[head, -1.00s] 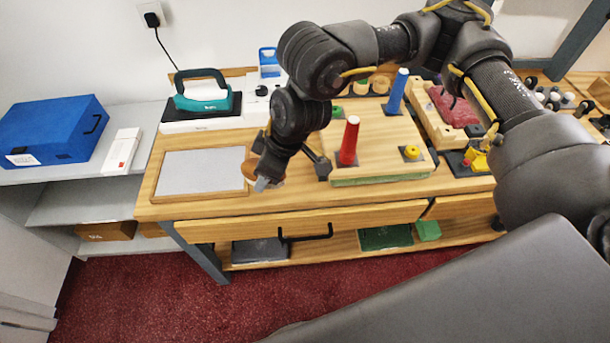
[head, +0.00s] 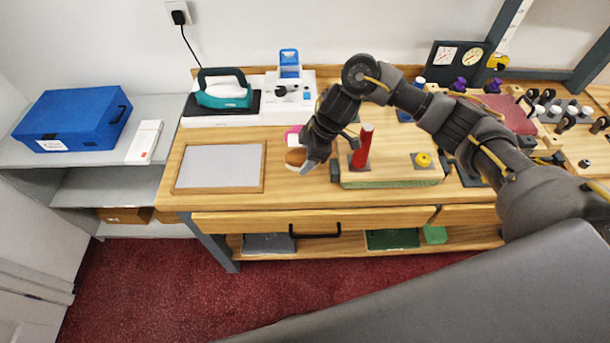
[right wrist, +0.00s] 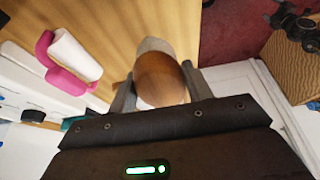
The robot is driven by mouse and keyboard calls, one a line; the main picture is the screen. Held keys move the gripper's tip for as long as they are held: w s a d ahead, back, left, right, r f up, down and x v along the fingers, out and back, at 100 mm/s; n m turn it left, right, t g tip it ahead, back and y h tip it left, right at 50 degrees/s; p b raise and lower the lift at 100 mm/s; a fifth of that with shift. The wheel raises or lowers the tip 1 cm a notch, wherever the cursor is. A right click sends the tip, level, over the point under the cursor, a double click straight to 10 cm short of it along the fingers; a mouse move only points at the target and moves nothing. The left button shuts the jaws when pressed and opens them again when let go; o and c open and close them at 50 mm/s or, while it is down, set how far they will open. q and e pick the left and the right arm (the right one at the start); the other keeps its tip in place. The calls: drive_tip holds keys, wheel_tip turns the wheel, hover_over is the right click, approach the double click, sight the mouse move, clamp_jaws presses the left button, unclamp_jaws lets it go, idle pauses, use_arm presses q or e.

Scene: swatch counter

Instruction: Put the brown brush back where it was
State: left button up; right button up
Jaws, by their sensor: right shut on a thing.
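The brown brush (head: 294,157) has a rounded brown wooden top and a pale underside. It is in the jaws of my right gripper (head: 305,167), over the bench just right of the grey framed board (head: 221,167). In the right wrist view the brush (right wrist: 160,76) sits between both fingers of the gripper (right wrist: 160,90), with a pale part showing beyond the brown top. I cannot tell whether the brush touches the bench. My left gripper is not in view.
A pink-handled white roller (right wrist: 72,56) lies close by. A red peg (head: 362,148) and a yellow knob (head: 423,160) stand on a wooden block to the right. A teal iron (head: 222,92) is at the back. Bare bench lies around the board.

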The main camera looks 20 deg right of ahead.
sight(301, 180)
wheel_tip(301, 180, down, 4)
drive_tip(key=shift+r, duration=0.15)
drive_tip(key=shift+f+b, duration=0.45)
drive_tip(key=shift+f, duration=1.4)
drive_tip(key=shift+f, duration=0.15)
drive_tip(key=o, duration=1)
drive_tip(key=shift+c, duration=0.2)
drive_tip(key=shift+r, duration=0.2)
drive_tip(key=p+v, duration=0.1)
drive_tip(key=v, duration=1.1)
drive_tip(key=shift+f, duration=0.1)
